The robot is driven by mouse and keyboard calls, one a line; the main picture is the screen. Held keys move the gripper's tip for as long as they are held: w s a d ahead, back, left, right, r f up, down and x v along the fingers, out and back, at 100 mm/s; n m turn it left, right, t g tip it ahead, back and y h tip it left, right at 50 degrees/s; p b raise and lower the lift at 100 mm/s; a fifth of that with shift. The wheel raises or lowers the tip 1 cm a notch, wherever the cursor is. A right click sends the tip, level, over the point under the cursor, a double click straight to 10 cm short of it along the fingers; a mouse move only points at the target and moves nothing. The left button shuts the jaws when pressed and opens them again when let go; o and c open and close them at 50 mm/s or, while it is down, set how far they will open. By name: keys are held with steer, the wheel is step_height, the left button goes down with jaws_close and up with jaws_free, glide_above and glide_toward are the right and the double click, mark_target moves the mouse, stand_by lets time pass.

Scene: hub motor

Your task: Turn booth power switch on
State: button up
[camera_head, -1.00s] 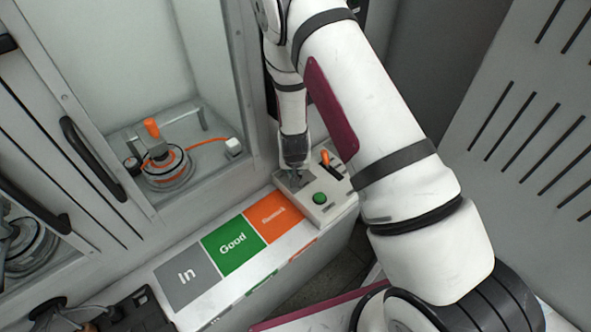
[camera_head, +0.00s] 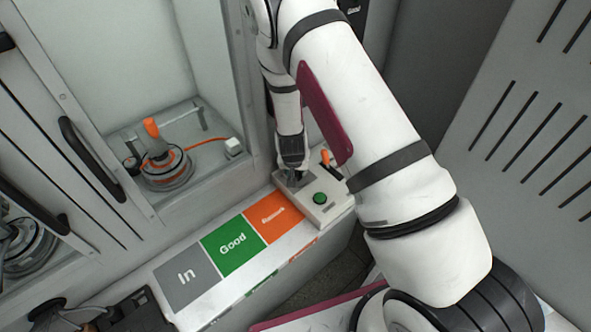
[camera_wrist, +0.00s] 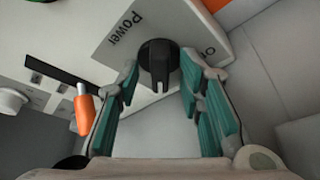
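The booth power switch (camera_wrist: 158,54) is a black rotary knob on a pale control panel (camera_wrist: 105,52), with the word "Power" on one side and a partly hidden "On" mark on the other. In the wrist view my gripper (camera_wrist: 160,70) is open, with a teal-padded finger on either side of the knob. The knob sits between the fingertips, and a gap shows on each side. In the head view my gripper (camera_head: 292,178) points down at the back left of the control box (camera_head: 326,213) and hides the knob.
Coloured "In", "Good" and orange labels (camera_head: 232,243) lie left. A booth (camera_head: 190,160) holds a hub motor (camera_head: 165,168).

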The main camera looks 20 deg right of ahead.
steer(key=shift+r, duration=0.1)
steer(key=v, duration=1.2)
steer(key=s+a+r+n+y, duration=0.15)
steer(key=s+r, duration=0.25)
steer(key=r, duration=0.8)
steer(key=s+r+n+y, duration=0.15)
steer(key=s+r, duration=0.35)
steer(key=r, duration=0.6)
steer(key=s+d+r, duration=0.1)
steer(key=s+r, duration=0.4)
steer(key=s, duration=0.3)
steer(key=s+d+r+n+t+h, duration=0.1)
steer(key=s+d+r, duration=0.1)
steer(key=s+r, duration=0.3)
steer(key=s, duration=0.4)
steer(key=shift+d+r+n+t, duration=0.2)
steer(key=shift+r+n+t, duration=0.1)
steer(key=shift+r, duration=0.05)
